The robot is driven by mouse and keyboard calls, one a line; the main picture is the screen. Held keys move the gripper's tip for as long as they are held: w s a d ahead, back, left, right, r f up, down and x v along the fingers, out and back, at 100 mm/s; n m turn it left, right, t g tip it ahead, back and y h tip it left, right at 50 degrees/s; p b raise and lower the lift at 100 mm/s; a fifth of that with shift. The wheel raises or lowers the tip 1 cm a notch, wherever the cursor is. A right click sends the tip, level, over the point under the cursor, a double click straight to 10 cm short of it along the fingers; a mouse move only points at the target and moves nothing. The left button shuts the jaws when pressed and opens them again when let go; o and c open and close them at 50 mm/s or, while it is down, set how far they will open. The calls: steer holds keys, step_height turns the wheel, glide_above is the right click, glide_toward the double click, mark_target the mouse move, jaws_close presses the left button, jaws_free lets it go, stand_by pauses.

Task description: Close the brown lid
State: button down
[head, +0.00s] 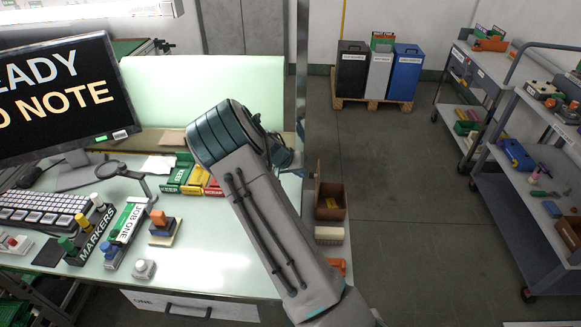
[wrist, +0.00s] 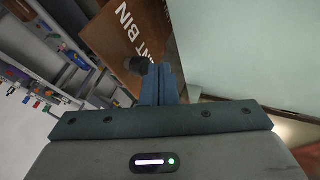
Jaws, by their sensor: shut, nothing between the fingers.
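The brown bin (head: 331,212) stands beside the right edge of the desk in the head view, with its top open and something yellow inside. Its brown lid (head: 318,178) appears raised at the bin's left side. In the wrist view, brown panels fill the upper middle, one lettered "NT BIN" (wrist: 128,22); which panel is the lid is unclear. A dark round knob (wrist: 137,65) shows just left of my fingertips. My gripper (wrist: 160,72) is shut and empty, close to the knob and brown panel; I cannot tell whether it touches. My arm mostly hides the gripper in the head view.
The desk (head: 205,250) holds a monitor (head: 62,98), a keyboard (head: 42,212), marker holders and several coloured boxes (head: 185,178). Shelved carts (head: 530,165) stand at the right. Three bins (head: 380,70) stand on a pallet at the back. The floor between is clear.

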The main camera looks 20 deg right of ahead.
steer(key=shift+s+d, duration=0.1)
steer(key=shift+d, duration=0.25)
